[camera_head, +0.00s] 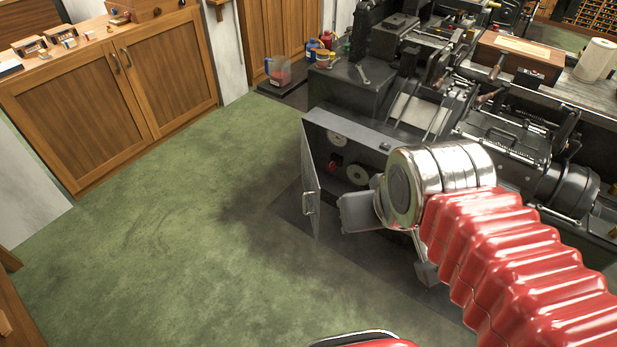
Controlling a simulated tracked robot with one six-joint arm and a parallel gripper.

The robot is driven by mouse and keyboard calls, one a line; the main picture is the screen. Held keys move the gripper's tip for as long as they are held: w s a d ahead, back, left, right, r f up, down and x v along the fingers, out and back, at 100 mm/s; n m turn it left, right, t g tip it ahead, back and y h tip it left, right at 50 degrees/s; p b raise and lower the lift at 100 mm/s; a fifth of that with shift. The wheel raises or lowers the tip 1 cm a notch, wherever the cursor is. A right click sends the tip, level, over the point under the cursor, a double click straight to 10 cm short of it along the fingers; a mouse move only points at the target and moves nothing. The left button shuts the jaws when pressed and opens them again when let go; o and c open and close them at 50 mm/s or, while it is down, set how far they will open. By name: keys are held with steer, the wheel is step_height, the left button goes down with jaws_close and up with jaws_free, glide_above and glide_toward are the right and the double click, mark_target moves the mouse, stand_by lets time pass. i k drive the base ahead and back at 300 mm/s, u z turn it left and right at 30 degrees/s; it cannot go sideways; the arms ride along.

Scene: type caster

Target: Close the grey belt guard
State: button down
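The grey belt guard (309,180) is a hinged panel on the left end of the dark type caster. It stands swung open, seen nearly edge-on, with a small handle (307,204) near its lower free edge. Behind it the grey housing (365,140) is exposed, with pulley wheels (357,175) and a red part inside. My gripper (391,243) is just right of the guard in the picture, in front of the housing's lower part. Its two grey fingers are spread apart with nothing visible between them. It appears apart from the guard, though depth is hard to judge. My wrist hides part of the housing.
The caster machine (420,90) fills the upper right. A low dark stand with a container (279,72) is behind the guard. Wooden cabinets (125,85) line the back left. The green floor (180,230) left of the guard is clear.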

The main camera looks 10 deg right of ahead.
mark_target(311, 194)
steer(key=u, duration=0.05)
steer(key=i, duration=1)
steer(key=u, duration=2.45)
steer(key=i, duration=0.3)
steer(key=z, duration=0.15)
